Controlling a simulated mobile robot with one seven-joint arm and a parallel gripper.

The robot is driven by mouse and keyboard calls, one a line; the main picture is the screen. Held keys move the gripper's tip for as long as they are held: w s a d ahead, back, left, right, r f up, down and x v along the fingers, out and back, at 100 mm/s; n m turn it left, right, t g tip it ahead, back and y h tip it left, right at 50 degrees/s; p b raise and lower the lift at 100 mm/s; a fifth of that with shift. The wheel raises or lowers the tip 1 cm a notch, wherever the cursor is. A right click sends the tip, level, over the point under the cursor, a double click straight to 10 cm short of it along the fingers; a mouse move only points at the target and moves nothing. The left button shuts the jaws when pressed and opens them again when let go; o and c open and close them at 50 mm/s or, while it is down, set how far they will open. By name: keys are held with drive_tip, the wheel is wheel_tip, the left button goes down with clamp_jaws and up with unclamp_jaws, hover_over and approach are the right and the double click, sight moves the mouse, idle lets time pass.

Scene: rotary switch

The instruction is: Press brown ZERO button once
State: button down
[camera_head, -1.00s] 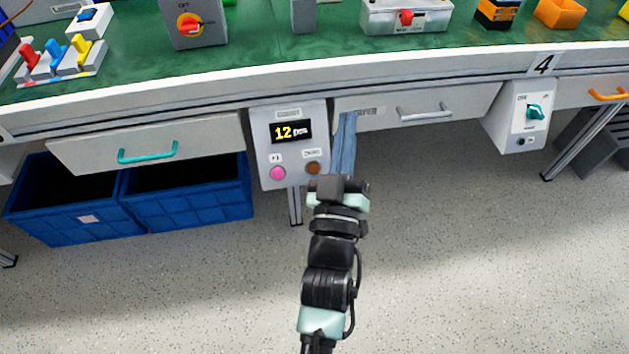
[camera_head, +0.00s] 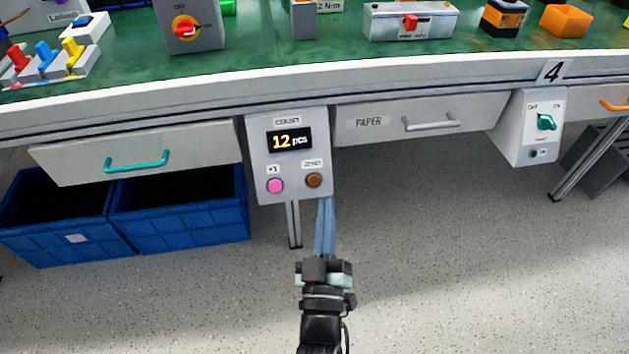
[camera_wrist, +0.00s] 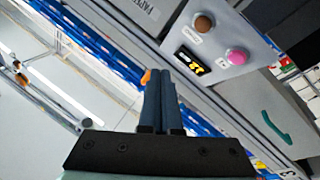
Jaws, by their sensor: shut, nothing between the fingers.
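The brown ZERO button (camera_head: 313,180) is on the lower right of the grey counter box (camera_head: 262,160) under the bench edge. The box's display (camera_head: 290,140) reads 12 pcs. A pink +1 button (camera_head: 275,186) is to its left. In the wrist view the brown button (camera_wrist: 203,22) shows at the top, with the pink button (camera_wrist: 237,56) to its lower right. My gripper (camera_head: 325,205) is shut and empty, its blue fingers pointing up toward the box, just below the brown button in the head view. In the wrist view the fingertips (camera_wrist: 166,74) appear apart from the button.
A drawer with a teal handle (camera_head: 136,161) is left of the box, a PAPER drawer (camera_head: 385,123) right of it. A white box with a teal knob (camera_head: 546,122) hangs further right. Blue crates (camera_head: 180,210) stand on the floor at left. The floor at right is open.

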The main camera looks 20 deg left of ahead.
sight(318, 176)
drive_tip(key=shift+w+a+f+b, duration=0.7)
drive_tip(key=shift+w+b, duration=0.3)
drive_tip(key=shift+b, duration=0.1)
drive_tip(key=shift+w+a+f+b, duration=0.65)
drive_tip(key=shift+w+f+b, duration=0.05)
drive_tip(key=shift+w+b, duration=0.35)
drive_tip(key=shift+w+a+f+b, duration=0.7)
drive_tip(key=shift+w+b, duration=0.3)
drive_tip(key=shift+b, duration=0.1)
drive_tip(key=shift+w+a+f+b, duration=0.2)
drive_tip(key=shift+w+f+b, duration=0.05)
drive_tip(key=shift+w+b, duration=0.1)
drive_tip(key=shift+w+a+f+b, duration=0.2)
drive_tip(key=shift+w+b, duration=0.05)
drive_tip(key=shift+b, duration=0.2)
idle(0.5)
drive_tip(key=shift+s+d+r+p, duration=0.4)
drive_tip(key=shift+s+p, duration=0.2)
drive_tip(key=shift+p, duration=0.2)
